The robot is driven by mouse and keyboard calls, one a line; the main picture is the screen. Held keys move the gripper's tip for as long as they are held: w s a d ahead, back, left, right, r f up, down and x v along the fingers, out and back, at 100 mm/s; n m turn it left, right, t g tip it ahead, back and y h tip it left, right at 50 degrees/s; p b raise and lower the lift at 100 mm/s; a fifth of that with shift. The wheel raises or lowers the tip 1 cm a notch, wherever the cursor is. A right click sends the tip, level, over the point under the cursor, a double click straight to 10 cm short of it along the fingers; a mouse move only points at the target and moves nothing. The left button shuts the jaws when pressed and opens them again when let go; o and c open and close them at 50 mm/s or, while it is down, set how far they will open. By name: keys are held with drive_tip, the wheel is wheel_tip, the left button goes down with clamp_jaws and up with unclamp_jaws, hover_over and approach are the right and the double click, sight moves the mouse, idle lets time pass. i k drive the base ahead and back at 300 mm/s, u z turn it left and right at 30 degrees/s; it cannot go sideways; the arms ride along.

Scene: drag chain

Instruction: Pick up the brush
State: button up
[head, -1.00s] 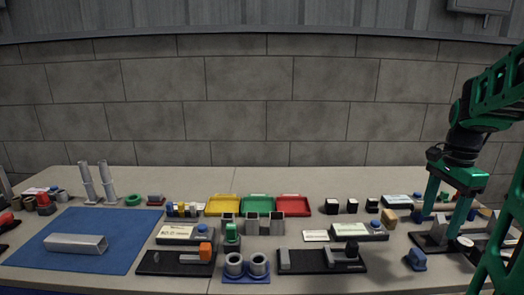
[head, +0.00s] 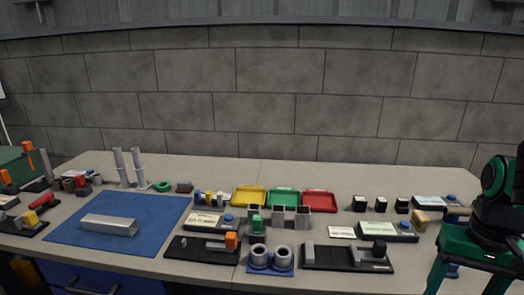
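A tan block-like thing (head: 424,220) at the right of the table may be the brush; it is too small to tell for sure, and my arm stands close by its right side. My gripper (head: 465,284) is at the lower right, in front of the table's right part and nearer to me than the tan thing. Its two green fingers point down and stand wide apart, with no held object visible. The fingertips run to the picture's bottom edge. A blue thing (head: 452,271) shows behind, between the fingers.
A blue mat (head: 75,225) with a metal channel (head: 109,225) lies at the left. Yellow, green and red trays (head: 319,202) stand at the middle back. Black fixtures, including one at the right (head: 340,263), line the front. My arm hides the table's far right.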

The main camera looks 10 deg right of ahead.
sight(419, 221)
drive_tip(key=u, duration=0.4)
drive_tip(key=k, duration=1.25)
drive_tip(key=z, duration=0.85)
drive_tip(key=i, duration=1.4)
